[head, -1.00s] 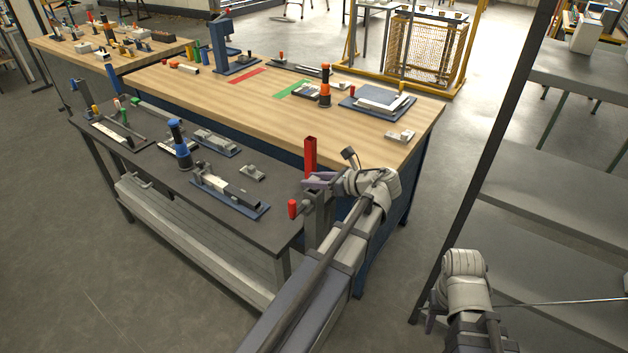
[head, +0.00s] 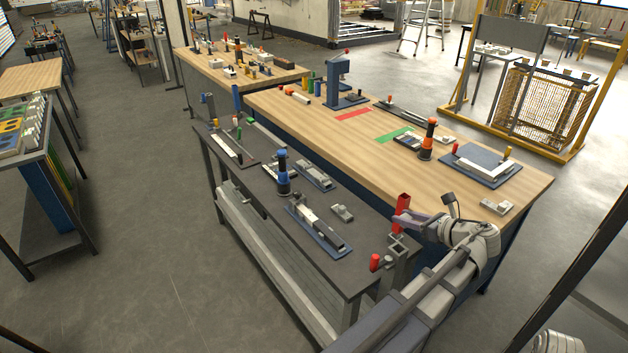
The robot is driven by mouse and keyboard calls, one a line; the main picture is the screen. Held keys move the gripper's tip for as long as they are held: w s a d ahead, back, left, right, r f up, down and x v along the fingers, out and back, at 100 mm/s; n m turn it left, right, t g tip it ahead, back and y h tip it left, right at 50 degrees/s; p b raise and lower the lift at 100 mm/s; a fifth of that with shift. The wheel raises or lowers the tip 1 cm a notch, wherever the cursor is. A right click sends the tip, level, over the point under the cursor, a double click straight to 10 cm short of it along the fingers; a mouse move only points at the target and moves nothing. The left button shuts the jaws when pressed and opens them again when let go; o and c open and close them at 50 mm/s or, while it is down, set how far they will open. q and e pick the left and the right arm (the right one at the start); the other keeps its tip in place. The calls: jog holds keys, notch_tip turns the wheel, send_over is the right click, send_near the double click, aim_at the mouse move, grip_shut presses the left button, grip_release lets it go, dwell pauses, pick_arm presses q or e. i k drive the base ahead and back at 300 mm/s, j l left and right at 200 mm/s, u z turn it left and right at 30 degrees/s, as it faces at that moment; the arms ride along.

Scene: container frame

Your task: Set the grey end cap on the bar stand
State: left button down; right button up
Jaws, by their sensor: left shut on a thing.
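My left gripper (head: 404,220), with purplish fingers, is beside the near right corner of the dark table, shut at the foot of an upright red square tube (head: 403,203). A grey bracket (head: 397,247) with a red knob (head: 375,262) shows just below it; I cannot tell whether it touches the tube. A small grey block (head: 342,213) lies on the dark table; I cannot tell whether it is the grey end cap. I cannot make out which thing is the bar stand. My right gripper is out of view.
The dark table (head: 262,208) also holds a blue-and-black post (head: 283,172) and a blue plate with a grey bar (head: 318,230). The wooden bench (head: 350,138) behind holds an orange-and-black post (head: 427,140) and another grey block (head: 497,207). Open floor lies left.

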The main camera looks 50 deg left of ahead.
aim_at(352, 234)
jog(key=k+j+z, duration=0.1)
jog(key=j, duration=0.3)
jog(key=k+j+z, duration=0.15)
jog(key=j, duration=0.2)
jog(key=k+j+z, duration=0.1)
jog(key=j, duration=0.25)
jog(key=k+j+z, duration=0.15)
jog(key=j, duration=0.2)
jog(key=k+j+z, duration=0.1)
jog(key=j, duration=0.25)
